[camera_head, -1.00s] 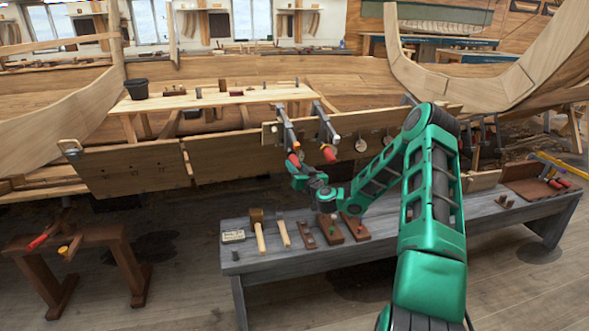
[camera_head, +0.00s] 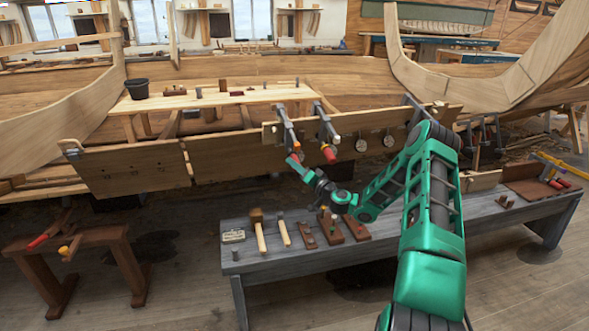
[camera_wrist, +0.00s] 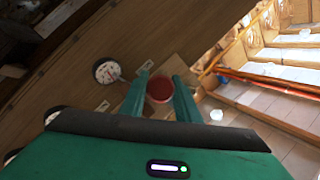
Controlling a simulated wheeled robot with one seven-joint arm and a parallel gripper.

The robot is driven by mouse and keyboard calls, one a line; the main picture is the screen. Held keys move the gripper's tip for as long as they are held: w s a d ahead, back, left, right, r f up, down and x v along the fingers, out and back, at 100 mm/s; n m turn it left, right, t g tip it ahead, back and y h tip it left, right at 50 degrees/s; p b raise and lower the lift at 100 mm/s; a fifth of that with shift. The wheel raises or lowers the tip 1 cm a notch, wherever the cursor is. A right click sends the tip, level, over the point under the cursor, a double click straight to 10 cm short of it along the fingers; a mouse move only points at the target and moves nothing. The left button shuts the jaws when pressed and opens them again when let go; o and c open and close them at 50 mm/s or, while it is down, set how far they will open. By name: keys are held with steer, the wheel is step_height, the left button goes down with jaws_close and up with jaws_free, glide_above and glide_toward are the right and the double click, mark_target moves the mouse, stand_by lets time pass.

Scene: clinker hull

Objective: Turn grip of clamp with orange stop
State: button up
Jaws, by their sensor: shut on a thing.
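Two bar clamps hang side by side on the hull plank in the head view. The left clamp (camera_head: 284,122) shows some orange along its bar, but the stop is too small to make out clearly. Its red grip (camera_head: 294,157) points down towards me. My gripper (camera_head: 298,165) reaches it from below right and is shut on it. In the wrist view the grip's round red end (camera_wrist: 160,88) sits between my two green fingers (camera_wrist: 160,95). The right clamp (camera_head: 324,123) has its own red grip (camera_head: 329,154), free and close beside my gripper.
The grey bench (camera_head: 275,264) below my arm holds a mallet (camera_head: 259,232) and several wooden tools. The plank (camera_head: 220,152) lies close behind the clamps, with round discs (camera_head: 361,144) to the right. A brown trestle (camera_head: 100,238) stands at left.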

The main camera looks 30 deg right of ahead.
steer(key=m+y, duration=0.1)
steer(key=m+t+y, duration=0.1)
steer(key=m, duration=0.1)
steer(key=m+t, duration=0.1)
steer(key=shift+f+m+y, duration=0.3)
steer(key=shift+m+y, duration=0.1)
stand_by(0.6)
steer(key=o, duration=0.9)
steer(key=shift+d, duration=0.1)
steer(key=shift+o, duration=0.7)
steer(key=shift+r, duration=0.1)
steer(key=v, duration=1)
steer(key=shift+s+f, duration=0.2)
steer(key=shift+s, duration=0.1)
steer(key=shift+d, duration=0.1)
